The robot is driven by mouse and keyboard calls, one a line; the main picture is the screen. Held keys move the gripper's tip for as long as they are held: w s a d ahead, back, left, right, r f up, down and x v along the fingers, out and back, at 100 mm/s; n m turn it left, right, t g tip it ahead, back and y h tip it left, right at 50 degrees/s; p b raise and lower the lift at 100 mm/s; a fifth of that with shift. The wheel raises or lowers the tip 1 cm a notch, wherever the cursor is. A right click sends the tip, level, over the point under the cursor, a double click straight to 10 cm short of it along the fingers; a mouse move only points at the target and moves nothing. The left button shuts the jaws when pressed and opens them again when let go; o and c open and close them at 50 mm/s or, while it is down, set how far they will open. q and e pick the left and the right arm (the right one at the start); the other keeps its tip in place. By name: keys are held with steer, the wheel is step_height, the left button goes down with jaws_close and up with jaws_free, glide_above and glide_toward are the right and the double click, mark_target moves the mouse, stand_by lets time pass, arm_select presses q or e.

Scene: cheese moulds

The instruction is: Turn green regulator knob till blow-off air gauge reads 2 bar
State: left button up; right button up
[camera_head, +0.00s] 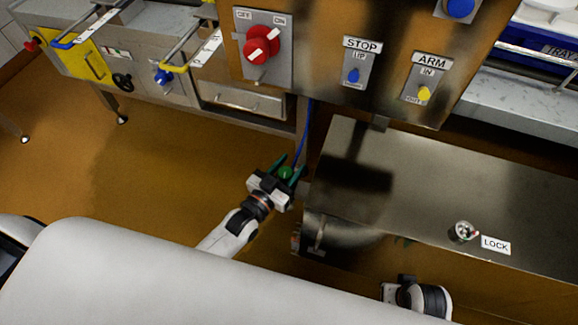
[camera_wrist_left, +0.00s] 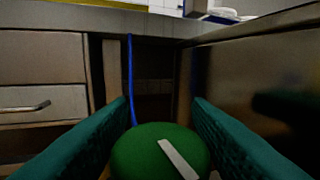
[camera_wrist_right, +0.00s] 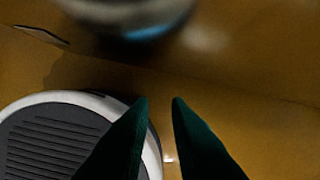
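The green regulator knob (camera_head: 285,173) is low beside the left end of the steel cabinet. In the left wrist view it is a round green knob (camera_wrist_left: 140,150) with a slanted white pointer mark, its top end leaning left. My left gripper (camera_head: 287,168) has one dark green finger on each side of the knob. In the left wrist view both fingers lie along the knob's edges and look closed on it. My right gripper (camera_wrist_right: 160,100) is empty, with a narrow gap between its fingertips. I cannot make out the blow-off air gauge in any view.
A panel carries a red OFF/ON switch (camera_head: 262,46), a blue STOP button (camera_head: 353,75) and a yellow ARM knob (camera_head: 424,93). A steel cabinet (camera_head: 425,180) with a LOCK switch (camera_head: 463,231) stands right of my left gripper. A blue hose (camera_head: 303,135) hangs behind the knob.

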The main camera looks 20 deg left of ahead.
arm_select(q)
steer(key=shift+o, duration=1)
steer(key=shift+s+a, duration=0.1)
steer(key=shift+s, duration=0.1)
steer(key=p+v, duration=0.1)
steer(key=v, duration=1)
steer(key=shift+s, duration=0.3)
arm_select(e)
steer(key=f, duration=0.2)
steer(key=s+f, duration=0.1)
steer(key=f, duration=0.1)
steer(key=shift+f, duration=0.4)
arm_select(q)
steer(key=shift+f, duration=0.1)
